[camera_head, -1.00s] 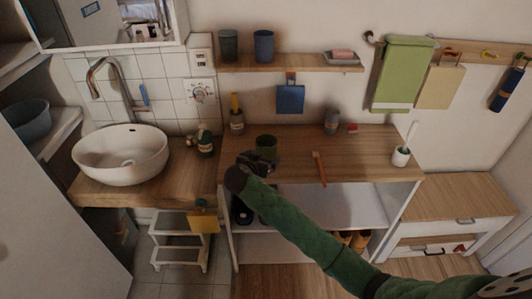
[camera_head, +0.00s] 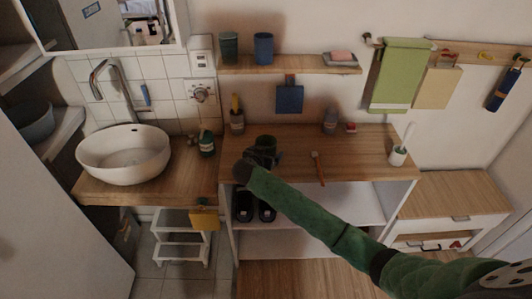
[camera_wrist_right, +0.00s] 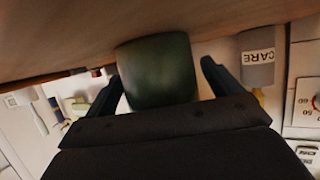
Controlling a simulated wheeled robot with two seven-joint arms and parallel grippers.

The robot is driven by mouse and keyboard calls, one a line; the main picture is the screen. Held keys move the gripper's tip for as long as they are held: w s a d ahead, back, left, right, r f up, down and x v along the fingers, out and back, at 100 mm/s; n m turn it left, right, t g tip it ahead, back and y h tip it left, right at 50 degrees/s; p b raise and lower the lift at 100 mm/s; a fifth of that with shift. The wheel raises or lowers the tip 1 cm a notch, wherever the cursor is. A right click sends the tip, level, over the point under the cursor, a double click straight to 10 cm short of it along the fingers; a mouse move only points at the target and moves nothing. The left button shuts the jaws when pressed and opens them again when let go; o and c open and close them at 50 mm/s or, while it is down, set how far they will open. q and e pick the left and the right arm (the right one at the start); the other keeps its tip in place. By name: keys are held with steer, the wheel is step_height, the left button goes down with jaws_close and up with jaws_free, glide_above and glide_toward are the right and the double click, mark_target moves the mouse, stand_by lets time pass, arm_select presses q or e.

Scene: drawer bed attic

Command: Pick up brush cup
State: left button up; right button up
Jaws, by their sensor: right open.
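A dark green cup (camera_head: 265,141) stands on the wooden top of the shelf unit, and no brush shows in it. My right gripper (camera_head: 262,157) is at this cup, on its near side. In the right wrist view the cup (camera_wrist_right: 158,70) sits between the two spread fingers, with a small gap visible on each side. A small white cup (camera_head: 398,157) with a brush standing in it is at the right end of the same top, far from the gripper. I cannot tell which is called the brush cup. My left gripper is not in view.
A labelled grey container (camera_head: 237,122) stands behind and left of the green cup; an orange-brown brush (camera_head: 317,168) lies to its right. A wooden wall shelf (camera_head: 290,64) hangs above. A white basin (camera_head: 124,152) is at the left. Dark shoes (camera_head: 255,208) are below the top.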

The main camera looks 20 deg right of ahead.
mark_target(269, 142)
steer(key=shift+c, duration=0.2)
steer(key=c, duration=1.2)
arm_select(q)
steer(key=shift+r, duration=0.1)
arm_select(e)
steer(key=shift+r, duration=0.2)
